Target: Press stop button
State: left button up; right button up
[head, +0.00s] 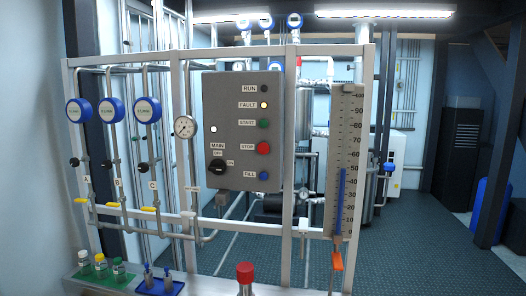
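The red stop button (263,148) is on the right side of a grey control box (228,180), beside a label reading STOP. Above it are the green start button (264,124), a lit fault lamp (264,105) and a dark run lamp (264,88). Below it is the blue fill button (263,175). A black main switch (217,166) sits at the box's lower left, with a lit white lamp (213,129) above it. Neither of my grippers shows in the head view.
The box is mounted on a metal frame (180,240) with blue gauges at left and a level scale (345,160) at right. A shelf (205,287) in front holds a green rack (100,274), a blue tray (160,286) and a red-capped item (245,272). Floor is open at right.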

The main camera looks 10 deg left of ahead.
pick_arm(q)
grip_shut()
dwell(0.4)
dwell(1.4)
